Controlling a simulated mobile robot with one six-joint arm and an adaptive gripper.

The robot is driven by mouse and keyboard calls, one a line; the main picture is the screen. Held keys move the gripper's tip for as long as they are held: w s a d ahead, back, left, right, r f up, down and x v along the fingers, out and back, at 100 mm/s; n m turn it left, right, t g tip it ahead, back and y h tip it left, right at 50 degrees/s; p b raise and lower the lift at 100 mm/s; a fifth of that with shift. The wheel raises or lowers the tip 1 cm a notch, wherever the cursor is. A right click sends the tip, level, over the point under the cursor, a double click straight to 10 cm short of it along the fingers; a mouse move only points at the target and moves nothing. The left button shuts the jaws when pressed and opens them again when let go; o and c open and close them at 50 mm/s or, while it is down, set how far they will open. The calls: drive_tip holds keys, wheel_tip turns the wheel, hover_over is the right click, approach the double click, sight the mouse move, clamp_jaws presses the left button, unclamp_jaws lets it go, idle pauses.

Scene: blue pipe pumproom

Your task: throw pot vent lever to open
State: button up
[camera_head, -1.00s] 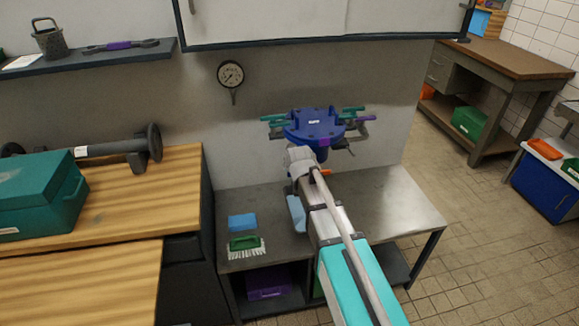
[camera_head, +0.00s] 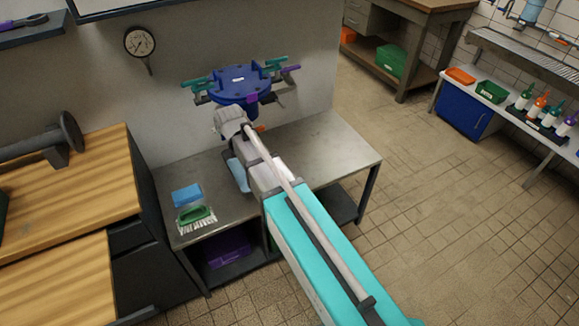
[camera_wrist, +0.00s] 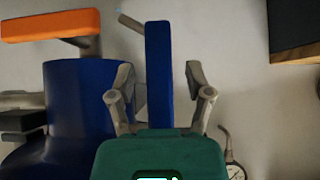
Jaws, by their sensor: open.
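The blue pot (camera_head: 240,84) with a lid and several teal and purple handles stands against the wall at the back of the grey bench. In the wrist view its blue body (camera_wrist: 75,100) fills the left, with an orange lever (camera_wrist: 50,25) above it. A long blue lever-like bar (camera_wrist: 158,50) stands upright in the wrist picture. My gripper (camera_wrist: 160,80) is open, one finger on each side of this bar; I cannot tell whether either touches it. The bar's lower end is hidden behind my green gripper body. No label telling which is the vent lever is readable.
A pressure gauge (camera_head: 139,42) hangs on the wall left of the pot. A blue sponge (camera_head: 187,195) and green brush (camera_head: 195,216) lie on the grey bench (camera_head: 330,150). A wooden counter (camera_head: 80,195) stands left. The tiled floor at right is open.

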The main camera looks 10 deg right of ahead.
drive_tip(key=shift+y, duration=0.3)
